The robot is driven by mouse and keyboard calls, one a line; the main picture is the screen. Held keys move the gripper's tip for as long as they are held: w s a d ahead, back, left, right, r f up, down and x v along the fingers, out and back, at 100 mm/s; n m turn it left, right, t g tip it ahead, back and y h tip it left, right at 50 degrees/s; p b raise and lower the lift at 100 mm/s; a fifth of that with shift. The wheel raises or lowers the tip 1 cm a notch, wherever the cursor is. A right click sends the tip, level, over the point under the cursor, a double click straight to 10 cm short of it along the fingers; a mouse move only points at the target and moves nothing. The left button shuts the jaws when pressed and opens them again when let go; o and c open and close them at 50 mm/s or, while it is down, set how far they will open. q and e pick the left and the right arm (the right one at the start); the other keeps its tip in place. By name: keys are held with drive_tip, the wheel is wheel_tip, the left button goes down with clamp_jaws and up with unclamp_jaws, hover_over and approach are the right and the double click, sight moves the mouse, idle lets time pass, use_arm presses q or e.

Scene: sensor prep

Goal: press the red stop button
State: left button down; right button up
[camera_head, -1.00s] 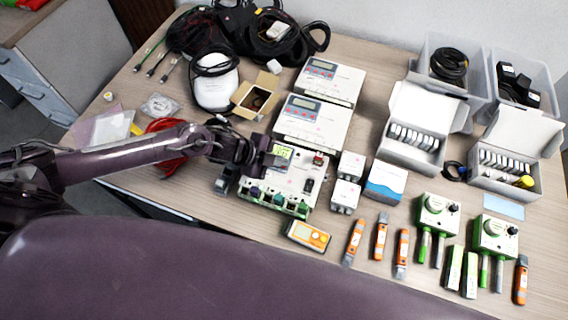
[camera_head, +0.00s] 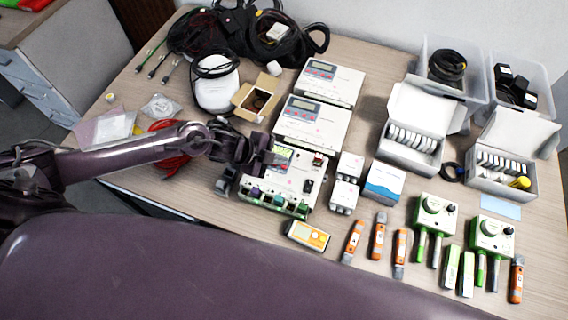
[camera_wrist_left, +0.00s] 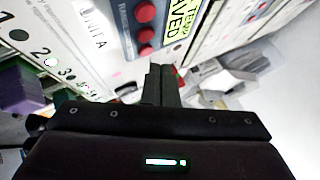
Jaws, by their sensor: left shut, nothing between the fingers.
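The white control device (camera_head: 290,186) lies on the table with a yellow-green display (camera_head: 284,152) on its upper part. A small red part (camera_head: 319,159) shows at its upper right corner; I cannot tell whether it is the stop button. In the left wrist view, several round red buttons (camera_wrist_left: 146,35) line up beside the yellow-green display (camera_wrist_left: 186,30). My left gripper (camera_head: 268,157) is over the device's upper left part and hides some of the display. Its fingers are shut and empty, and their tips (camera_wrist_left: 160,72) are below the red buttons in the wrist view. Contact cannot be told. My right gripper is not in view.
Two white instruments (camera_head: 311,122) lie behind the device. Small white boxes (camera_head: 345,195) and a yellow-orange meter (camera_head: 308,235) lie close by. Coiled cables (camera_head: 250,35) fill the back left. Open boxes (camera_head: 412,140) and green-handled units (camera_head: 434,215) stand to the right.

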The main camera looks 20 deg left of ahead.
sight(280, 167)
use_arm(q)
drive_tip(key=shift+r, duration=0.1)
wheel_tip(280, 167, up, 5)
drive_tip(key=p, duration=0.4)
drive_tip(key=shift+p, duration=0.3)
idle(0.5)
